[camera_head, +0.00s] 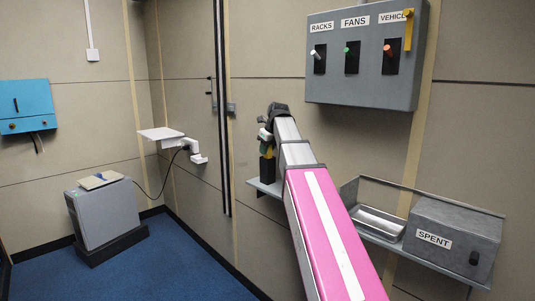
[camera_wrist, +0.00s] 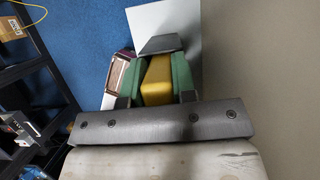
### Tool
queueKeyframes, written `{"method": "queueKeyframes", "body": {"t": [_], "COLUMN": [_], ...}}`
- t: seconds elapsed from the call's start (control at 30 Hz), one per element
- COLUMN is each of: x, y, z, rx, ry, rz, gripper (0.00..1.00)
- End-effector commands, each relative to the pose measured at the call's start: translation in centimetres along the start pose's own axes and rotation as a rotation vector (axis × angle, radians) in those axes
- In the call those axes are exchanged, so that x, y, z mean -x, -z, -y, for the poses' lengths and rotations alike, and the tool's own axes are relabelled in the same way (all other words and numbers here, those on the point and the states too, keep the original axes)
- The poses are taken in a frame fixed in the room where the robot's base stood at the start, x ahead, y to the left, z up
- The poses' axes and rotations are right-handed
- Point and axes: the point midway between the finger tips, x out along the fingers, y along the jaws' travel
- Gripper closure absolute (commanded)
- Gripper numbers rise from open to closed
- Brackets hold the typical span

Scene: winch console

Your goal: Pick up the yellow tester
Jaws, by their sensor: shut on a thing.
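The yellow tester (camera_wrist: 157,82) shows in the wrist view as a yellow block between the two green pads of my gripper (camera_wrist: 159,68). The pads press on both of its sides, and the gripper is shut on it. In the head view my gripper (camera_head: 266,142) is at the far end of my pink and white arm, just above the left end of a wall shelf. The tester is mostly hidden there by the gripper. I cannot tell whether it touches the shelf.
A maroon-and-white box (camera_wrist: 119,80) is close left of the gripper. The grey shelf carries a metal tray (camera_head: 378,223) and a box labelled SPENT (camera_head: 440,242). A switch panel (camera_head: 368,85) hangs above.

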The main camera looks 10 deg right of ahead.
Motion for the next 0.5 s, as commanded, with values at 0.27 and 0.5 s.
{"method": "queueKeyframes", "body": {"t": [0.27,0.5], "x": [0.7,3.5], "y": [-0.3,-1.6], "z": [0.0,0.1], "rx": [0.000,0.000], "ry": [0.000,0.001], "rz": [0.001,0.002], "gripper": [1.00,1.00]}}
